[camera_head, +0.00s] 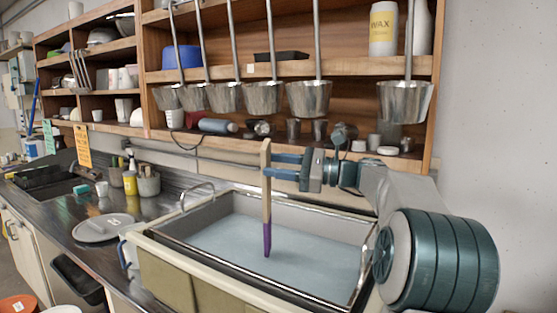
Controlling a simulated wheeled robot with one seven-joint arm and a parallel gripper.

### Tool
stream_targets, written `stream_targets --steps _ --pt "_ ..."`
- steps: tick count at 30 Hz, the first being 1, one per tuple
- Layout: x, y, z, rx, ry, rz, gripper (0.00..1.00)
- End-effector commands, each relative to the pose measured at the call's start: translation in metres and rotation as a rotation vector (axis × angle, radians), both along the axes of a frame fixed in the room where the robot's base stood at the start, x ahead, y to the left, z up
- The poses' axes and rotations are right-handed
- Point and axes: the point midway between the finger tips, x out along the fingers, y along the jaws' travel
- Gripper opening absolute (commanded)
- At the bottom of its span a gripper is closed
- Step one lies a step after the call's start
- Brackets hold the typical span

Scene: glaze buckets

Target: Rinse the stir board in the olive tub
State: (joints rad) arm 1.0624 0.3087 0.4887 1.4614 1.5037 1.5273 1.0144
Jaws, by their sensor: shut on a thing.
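The stir board (266,205) is a narrow pale wooden strip with a purple lower end. It hangs upright over the tub. My gripper (270,166) is shut on its upper part, reaching in from the right with blue fingers. A large tub (168,283) with olive front panels and a pale rim holds grey-blue liquid (220,243) inside a metal-edged basin. The purple end lies over the middle of the liquid in the picture. I cannot tell whether its tip touches the surface or is just above it.
Several metal ladles (308,98) hang from the wooden shelves (360,68) above the tub. A metal faucet (197,192) stands at its back left. The left counter holds a grey lid (103,228), a yellow bottle (130,182) and a tool pot (148,185). An orange bucket (18,305) is at bottom left.

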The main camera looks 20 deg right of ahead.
Motion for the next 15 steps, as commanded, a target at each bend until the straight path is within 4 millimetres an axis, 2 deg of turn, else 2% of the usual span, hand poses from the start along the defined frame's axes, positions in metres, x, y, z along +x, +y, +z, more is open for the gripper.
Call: stream_targets --steps 15 --pt "0.019 -0.008 -0.05 0.001 0.0 0.0 0.09"
